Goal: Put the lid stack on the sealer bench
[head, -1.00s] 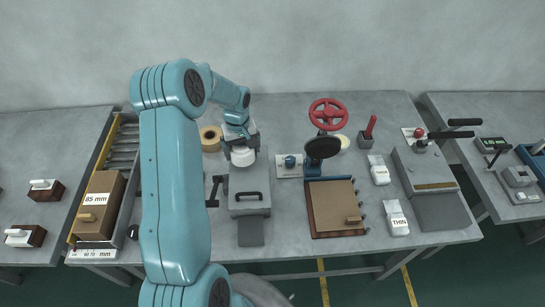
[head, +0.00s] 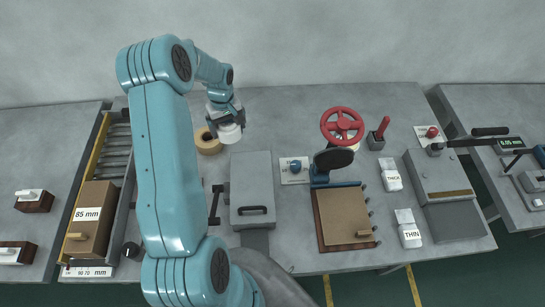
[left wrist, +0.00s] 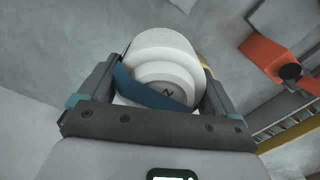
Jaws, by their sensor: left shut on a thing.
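My left gripper (head: 226,118) is shut on the white lid stack (head: 230,133) and holds it in the air over the back left of the middle bench (head: 280,110). In the left wrist view the lid stack (left wrist: 165,50) sits between the two dark jaws, with round stepped white faces, a dark mark and a blue band (left wrist: 150,92) across it. Its far side is hidden. I cannot tell which bench is the sealer bench. My right gripper is not in view.
A tan ring (head: 207,142) lies just left of the stack. A grey hinged box (head: 252,180) stands in front of it. A red handwheel press (head: 341,126) is to the right. The back strip of bench between ring and handwheel is clear.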

